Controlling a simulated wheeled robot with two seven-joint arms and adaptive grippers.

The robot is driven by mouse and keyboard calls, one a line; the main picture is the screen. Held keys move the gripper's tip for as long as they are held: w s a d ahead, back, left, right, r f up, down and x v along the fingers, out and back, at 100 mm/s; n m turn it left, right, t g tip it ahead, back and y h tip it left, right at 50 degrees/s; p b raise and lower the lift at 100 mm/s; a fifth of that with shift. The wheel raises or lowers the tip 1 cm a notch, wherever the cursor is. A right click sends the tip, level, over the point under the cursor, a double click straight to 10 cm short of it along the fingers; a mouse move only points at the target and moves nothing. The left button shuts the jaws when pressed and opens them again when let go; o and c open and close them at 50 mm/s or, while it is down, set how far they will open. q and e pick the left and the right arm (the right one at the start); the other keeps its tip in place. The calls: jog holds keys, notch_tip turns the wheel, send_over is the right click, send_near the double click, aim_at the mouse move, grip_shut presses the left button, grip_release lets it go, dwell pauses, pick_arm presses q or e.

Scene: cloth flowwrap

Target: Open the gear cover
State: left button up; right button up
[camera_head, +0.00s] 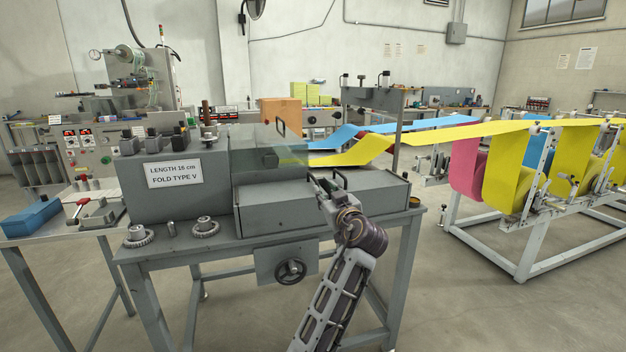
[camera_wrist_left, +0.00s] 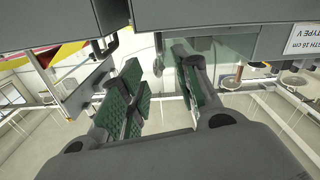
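The grey folding machine (camera_head: 175,205) stands on a grey frame table and carries a sign reading length 16 cm, fold type V. A low grey box-shaped cover (camera_head: 280,211) sits at its front right and looks closed. Black bar handles (camera_head: 340,178) stand at the right of the low housing; I cannot tell for sure which panel is the gear cover. My left gripper (camera_head: 321,186) is by the cover's right end, near a handle. In the left wrist view its green-padded fingers (camera_wrist_left: 157,92) are apart with nothing between them. My right gripper is not in view.
Loose gears (camera_head: 205,228) lie on the table's front left. A handwheel (camera_head: 290,271) is below the table edge. A clear hood (camera_head: 283,153) with a handle rises behind the cover. Yellow and blue webs (camera_head: 360,151) run to the roll stand (camera_head: 533,250) at right.

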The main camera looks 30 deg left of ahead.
aim_at(313, 178)
pick_arm(q)
jog(key=shift+b+x, duration=0.4)
jog(key=shift+x, duration=6.5)
jog(key=shift+c, duration=0.5)
grip_shut()
